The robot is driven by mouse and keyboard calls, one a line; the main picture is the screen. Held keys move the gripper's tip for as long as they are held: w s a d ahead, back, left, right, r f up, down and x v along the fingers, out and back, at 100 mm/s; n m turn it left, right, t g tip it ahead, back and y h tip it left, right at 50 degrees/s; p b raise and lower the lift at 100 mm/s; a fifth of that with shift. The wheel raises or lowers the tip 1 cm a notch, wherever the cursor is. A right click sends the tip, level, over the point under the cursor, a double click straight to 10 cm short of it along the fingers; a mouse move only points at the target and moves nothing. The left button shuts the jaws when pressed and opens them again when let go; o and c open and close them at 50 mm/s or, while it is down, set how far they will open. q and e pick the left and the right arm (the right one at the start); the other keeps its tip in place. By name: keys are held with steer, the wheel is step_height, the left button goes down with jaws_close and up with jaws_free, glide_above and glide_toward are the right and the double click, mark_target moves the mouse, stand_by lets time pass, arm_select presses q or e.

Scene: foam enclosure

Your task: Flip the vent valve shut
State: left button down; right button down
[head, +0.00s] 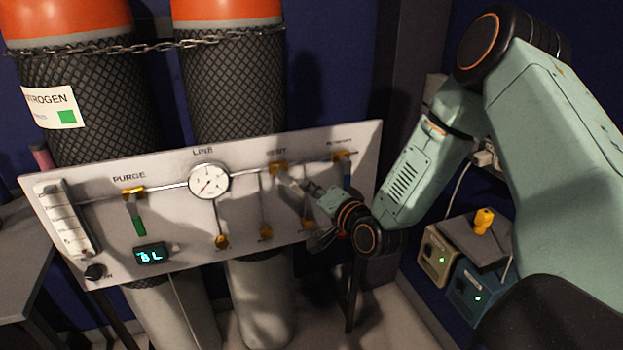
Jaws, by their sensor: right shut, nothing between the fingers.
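The white valve panel (100,240) stands in front of two gas cylinders. The brass vent valve (279,168) sits below the "VENT" label at the panel's upper right. Its handle is hard to make out, as my right gripper is in front of that area. My right gripper (297,180) reaches in from the right, with its fingertips just right of and slightly below the vent valve body. It is shut with nothing held; I cannot tell whether it touches the handle. My left gripper is not in view.
The purge valve (134,192) has a green handle hanging down. A round gauge (209,181) is mid-panel. Another brass valve (342,155) with a blue handle is right of the vent valve. Small boxes (470,278) stand at the lower right. A chain (150,47) crosses the cylinders.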

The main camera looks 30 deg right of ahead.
steer(key=f+m+b, duration=0.1)
steer(key=b, duration=0.1)
steer(key=a+f+m+b, duration=0.1)
steer(key=m+b, duration=0.1)
steer(key=shift+w+a+f+t+y, duration=0.1)
steer(key=shift+w+t+y, duration=0.05)
steer(key=shift+t+y, duration=0.2)
steer(key=m+b, duration=0.1)
steer(key=a+m+b, duration=0.1)
steer(key=b, duration=0.1)
steer(key=shift+w+a+f+t, duration=0.2)
steer(key=shift+a+f+t, duration=0.05)
steer(key=shift+a+t, duration=0.1)
